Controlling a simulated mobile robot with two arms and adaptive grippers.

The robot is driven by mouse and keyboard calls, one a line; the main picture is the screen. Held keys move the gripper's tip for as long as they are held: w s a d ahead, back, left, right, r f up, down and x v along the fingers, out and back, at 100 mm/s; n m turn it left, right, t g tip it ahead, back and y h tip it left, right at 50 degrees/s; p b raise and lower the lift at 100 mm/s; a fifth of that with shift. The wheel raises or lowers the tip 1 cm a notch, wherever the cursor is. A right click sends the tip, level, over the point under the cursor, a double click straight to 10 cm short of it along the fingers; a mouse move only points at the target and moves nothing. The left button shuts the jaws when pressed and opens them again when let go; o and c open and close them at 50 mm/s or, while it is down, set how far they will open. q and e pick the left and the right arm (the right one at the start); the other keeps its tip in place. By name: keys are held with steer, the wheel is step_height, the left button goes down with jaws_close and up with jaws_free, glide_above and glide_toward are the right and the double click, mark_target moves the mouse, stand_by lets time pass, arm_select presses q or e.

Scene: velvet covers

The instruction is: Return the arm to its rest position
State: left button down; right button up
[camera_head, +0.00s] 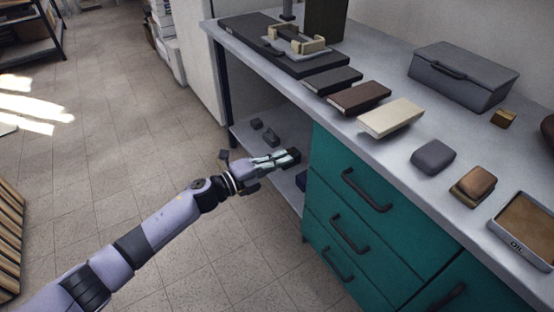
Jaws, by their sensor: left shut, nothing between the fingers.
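My left arm (150,236) reaches in from the lower left over the floor. My left gripper (288,158) is shut and empty. It appears in front of the open shelf bay under the workbench, just left of the teal drawers (365,205). I cannot tell whether it touches anything there. My right arm and gripper are not in view.
The grey workbench top (395,155) bears dark, brown and cream blocks (391,117), a grey lidded box (462,75) and an oil tray (497,232). The lower shelf (245,130) holds small dark items. Tiled floor (110,140) is clear on the left.

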arm_select(q)
steer(key=s+a+f+n+y, duration=0.6)
steer(key=s+f+n+y, duration=0.1)
steer(key=f+n, duration=0.3)
steer(key=s+a+f+n+y, duration=0.6)
steer(key=a+f+n, duration=0.1)
steer(key=f+n, duration=0.3)
steer(key=s+a+f+n+g+p, duration=0.2)
steer(key=s+f+p, duration=0.3)
steer(key=s, duration=0.9)
steer(key=s+a+f+n+g+y+p, duration=0.1)
steer(key=s+f+p, duration=0.5)
steer(key=s, duration=0.8)
steer(key=s+a+f+n+g+p, duration=0.3)
steer(key=s+a+f+g+p, duration=0.2)
steer(key=s, duration=0.9)
steer(key=shift+s+f+g+y+p, duration=0.3)
steer(key=shift+g+p, duration=0.5)
steer(key=shift+p, duration=0.2)
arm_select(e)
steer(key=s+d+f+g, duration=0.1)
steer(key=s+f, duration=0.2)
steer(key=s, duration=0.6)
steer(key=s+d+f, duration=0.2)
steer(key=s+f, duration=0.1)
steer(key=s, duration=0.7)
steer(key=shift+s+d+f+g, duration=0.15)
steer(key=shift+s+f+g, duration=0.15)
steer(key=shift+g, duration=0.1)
